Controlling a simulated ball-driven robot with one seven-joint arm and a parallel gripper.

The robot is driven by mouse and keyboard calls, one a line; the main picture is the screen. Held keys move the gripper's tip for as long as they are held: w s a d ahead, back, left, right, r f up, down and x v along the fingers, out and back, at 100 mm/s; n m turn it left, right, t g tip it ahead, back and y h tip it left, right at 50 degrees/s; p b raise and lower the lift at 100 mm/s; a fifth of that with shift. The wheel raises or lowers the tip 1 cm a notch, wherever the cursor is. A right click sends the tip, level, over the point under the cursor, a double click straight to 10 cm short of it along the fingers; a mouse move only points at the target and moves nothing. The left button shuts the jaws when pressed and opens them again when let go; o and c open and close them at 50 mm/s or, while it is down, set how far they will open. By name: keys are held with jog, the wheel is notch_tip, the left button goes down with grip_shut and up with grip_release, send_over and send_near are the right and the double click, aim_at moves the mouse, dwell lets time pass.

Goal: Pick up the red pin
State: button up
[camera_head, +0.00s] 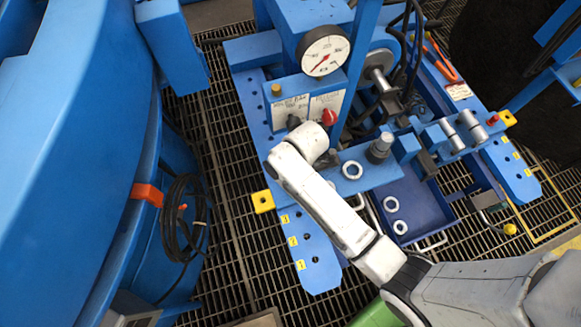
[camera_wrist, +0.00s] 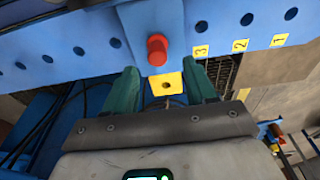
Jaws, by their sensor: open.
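In the wrist view a short red pin (camera_wrist: 157,50) stands out from a blue perforated beam (camera_wrist: 60,50), just above a yellow tab with a hole (camera_wrist: 167,84). My gripper (camera_wrist: 160,68) is open, its two teal fingers on either side of the tab and just below the pin. Nothing is between the fingers' grip; contact with the beam cannot be told. In the head view a small red pin (camera_head: 493,119) shows at the press's right side, beside a yellow tab (camera_head: 508,118). I cannot tell whether it is the same pin.
The blue press carries a gauge (camera_head: 323,51) and a red knob (camera_head: 328,117). A blue tray (camera_head: 412,205) with metal rings lies at its front. A large blue body with a coiled black cable (camera_head: 183,215) stands left. Grating floor (camera_head: 225,160) is open between them.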

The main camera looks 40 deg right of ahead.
notch_tip(320, 180, down, 5)
jog(key=shift+w+r, duration=0.1)
jog(key=shift+r, duration=0.05)
grip_shut()
dwell(0.5)
notch_tip(320, 180, up, 10)
jog(key=shift+r+p, duration=0.1)
jog(key=shift+p, duration=0.3)
